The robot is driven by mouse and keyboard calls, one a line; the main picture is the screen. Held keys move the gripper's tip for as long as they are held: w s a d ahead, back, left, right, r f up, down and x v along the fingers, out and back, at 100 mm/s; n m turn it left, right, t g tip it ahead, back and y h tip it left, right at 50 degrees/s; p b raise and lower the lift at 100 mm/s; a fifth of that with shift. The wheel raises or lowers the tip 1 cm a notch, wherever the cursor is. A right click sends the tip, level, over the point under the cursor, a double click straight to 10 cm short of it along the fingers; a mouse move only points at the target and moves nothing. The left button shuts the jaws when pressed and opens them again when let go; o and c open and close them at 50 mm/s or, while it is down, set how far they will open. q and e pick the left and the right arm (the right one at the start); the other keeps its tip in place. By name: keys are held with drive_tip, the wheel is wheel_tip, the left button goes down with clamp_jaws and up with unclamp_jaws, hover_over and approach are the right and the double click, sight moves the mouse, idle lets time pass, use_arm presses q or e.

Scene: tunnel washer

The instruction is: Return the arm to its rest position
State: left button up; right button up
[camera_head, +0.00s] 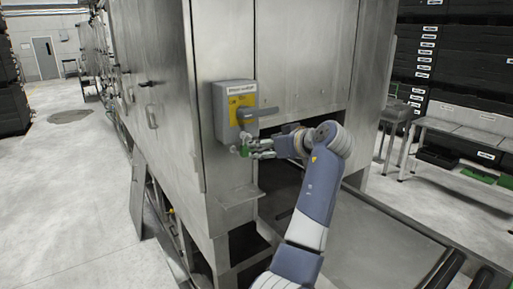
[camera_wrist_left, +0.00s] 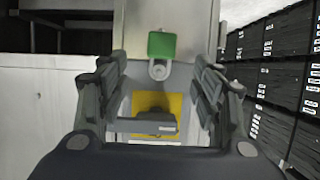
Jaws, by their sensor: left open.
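A grey switch box (camera_head: 233,96) with a yellow plate is mounted on the corner of the steel washer (camera_head: 224,45). Its grey lever handle (camera_head: 259,113) points to the right, roughly level. My left gripper (camera_head: 249,148) is open, just below the box and handle, and holds nothing that I can see. In the left wrist view the open fingers of my gripper (camera_wrist_left: 160,95) frame the yellow plate (camera_wrist_left: 150,102) and the handle (camera_wrist_left: 145,126). A green part (camera_wrist_left: 162,45) shows beyond them. My right gripper is out of view.
Stacked black crates (camera_head: 463,62) stand at the right behind a metal bench (camera_head: 466,131). A small steel ledge (camera_head: 239,196) sticks out below the box. Open floor (camera_head: 62,190) lies to the left.

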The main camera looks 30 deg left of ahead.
use_arm(q)
drive_tip(key=shift+v, duration=1.7)
